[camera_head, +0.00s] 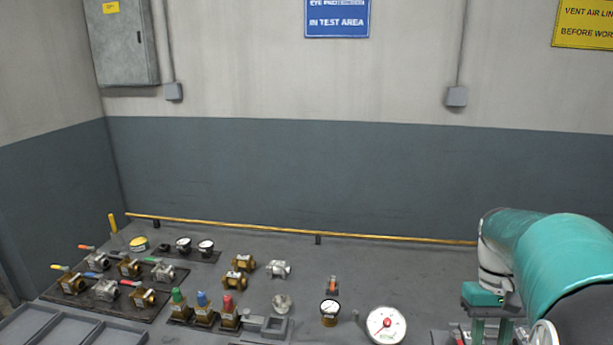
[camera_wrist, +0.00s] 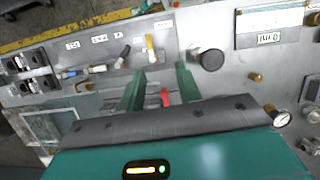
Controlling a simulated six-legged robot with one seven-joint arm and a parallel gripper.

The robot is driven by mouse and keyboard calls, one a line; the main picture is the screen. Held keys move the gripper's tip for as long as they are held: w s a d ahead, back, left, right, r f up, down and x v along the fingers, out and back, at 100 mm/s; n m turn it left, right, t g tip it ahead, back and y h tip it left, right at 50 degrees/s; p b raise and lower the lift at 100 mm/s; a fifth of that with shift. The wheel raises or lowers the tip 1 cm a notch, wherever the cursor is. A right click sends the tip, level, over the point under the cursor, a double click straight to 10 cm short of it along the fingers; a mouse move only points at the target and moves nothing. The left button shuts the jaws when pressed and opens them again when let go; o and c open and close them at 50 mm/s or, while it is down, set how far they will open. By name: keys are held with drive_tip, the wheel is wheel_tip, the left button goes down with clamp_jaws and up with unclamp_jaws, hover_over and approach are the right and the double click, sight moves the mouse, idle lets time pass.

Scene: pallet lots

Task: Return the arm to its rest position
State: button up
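My arm (camera_head: 560,260), teal and white, reaches in from the right edge of the head view over the right end of the grey bench (camera_head: 400,272). In the wrist view my gripper (camera_wrist: 160,72) has two green fingers spread apart. A red handle (camera_wrist: 165,97) shows in the gap between them, on or above a grey panel (camera_wrist: 220,85); the fingers do not visibly grip it. The head view shows only part of the gripper end, low at the right, and its fingertips are not clear there.
Valves with coloured handles (camera_head: 100,285), capped brass fittings (camera_head: 203,312) and a white dial gauge (camera_head: 386,325) stand on the bench. A yellow rail (camera_head: 300,230) runs along its back. The wrist view shows a black knob (camera_wrist: 209,59) and a small gauge (camera_wrist: 281,118) nearby. The bench's back middle is clear.

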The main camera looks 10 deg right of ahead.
drive_tip(key=s+a+r+n+t, duration=0.1)
drive_tip(key=a+t, duration=0.3)
drive_tip(key=a, duration=0.7)
drive_tip(key=s+a+r+n+t, duration=0.1)
drive_tip(key=s+a+t, duration=0.3)
drive_tip(key=a, duration=0.8)
drive_tip(key=shift+s+a+r+n+t+h, duration=0.25)
drive_tip(key=shift+r+t, duration=0.25)
drive_tip(key=shift+r, duration=0.35)
